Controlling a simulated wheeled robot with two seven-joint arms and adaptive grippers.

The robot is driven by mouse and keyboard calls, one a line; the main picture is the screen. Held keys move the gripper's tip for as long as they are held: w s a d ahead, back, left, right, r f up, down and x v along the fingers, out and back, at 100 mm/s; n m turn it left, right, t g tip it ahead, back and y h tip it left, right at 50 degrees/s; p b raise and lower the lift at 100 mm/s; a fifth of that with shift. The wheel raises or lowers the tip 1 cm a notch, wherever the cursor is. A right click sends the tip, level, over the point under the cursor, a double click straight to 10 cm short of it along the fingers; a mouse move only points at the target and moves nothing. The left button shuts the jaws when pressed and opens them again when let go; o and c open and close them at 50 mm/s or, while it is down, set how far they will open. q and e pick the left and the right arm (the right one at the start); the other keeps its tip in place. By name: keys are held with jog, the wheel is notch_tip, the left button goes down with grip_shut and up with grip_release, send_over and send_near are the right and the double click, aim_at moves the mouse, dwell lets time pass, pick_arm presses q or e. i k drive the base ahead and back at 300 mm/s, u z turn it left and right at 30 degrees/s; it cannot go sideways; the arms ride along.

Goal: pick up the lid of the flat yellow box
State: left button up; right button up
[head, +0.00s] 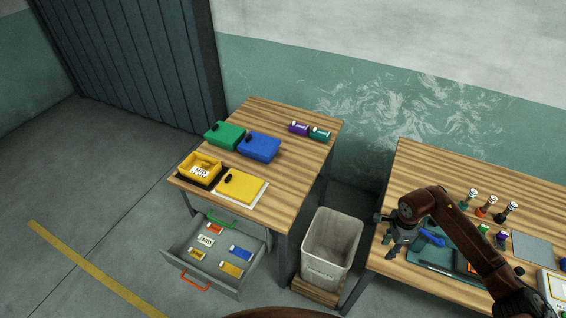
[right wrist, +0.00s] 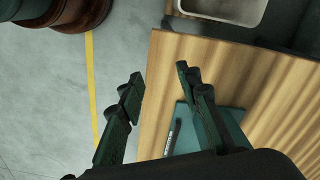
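The yellow lid (head: 241,187) is a flat slab with a black knob near its left corner. It lies on a white mat (head: 259,199) on the left table. The open yellow box (head: 188,172) stands to the left of the lid on a black mat, with a white label inside. My right gripper (head: 387,238) is over the left edge of the right table, far to the right of the lid. In the right wrist view its fingers (right wrist: 160,77) are apart with nothing between them. My left gripper is not in view.
Closed green (head: 225,135) and blue (head: 260,146) boxes stand behind the yellow ones. An open drawer (head: 192,265) holding small items juts out below. A grey bin (head: 331,245) stands between the left table and the right table (head: 420,170), which holds bottles and a teal mat.

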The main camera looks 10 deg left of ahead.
aim_at(239, 186)
jog(key=i, duration=1.15)
jog(key=u, duration=2.2)
